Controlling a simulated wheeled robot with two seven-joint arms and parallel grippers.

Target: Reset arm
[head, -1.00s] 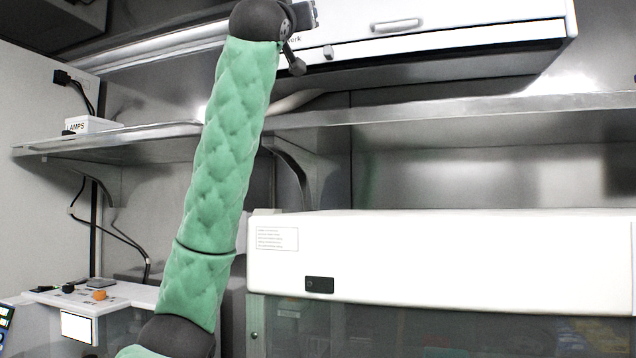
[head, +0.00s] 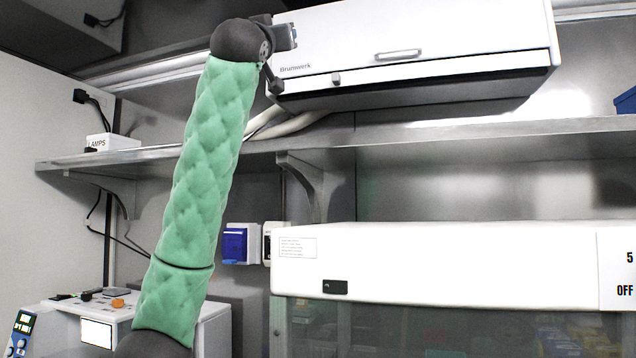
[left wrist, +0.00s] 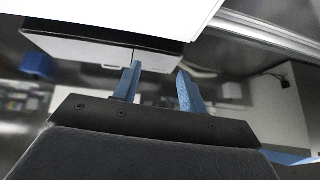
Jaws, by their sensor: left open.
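My left arm, in a green quilted cover, rises from the bottom left of the head view to a dark joint near the top. My left gripper is not clearly visible in the head view. In the left wrist view my left gripper (left wrist: 156,88) shows two blue fingers set apart, with nothing between them. The fingers point up toward a white wall cabinet (left wrist: 85,45), with a visible gap between them. My right gripper is in neither view.
The wall cabinet (head: 450,35) hangs above a metal shelf (head: 450,135). A LAMPS box (head: 112,142) stands on the shelf's left end. A white hooded cabinet (head: 450,265) fills the lower right. A blue-covered socket (head: 236,245) is on the wall. A white device (head: 60,312) stands lower left.

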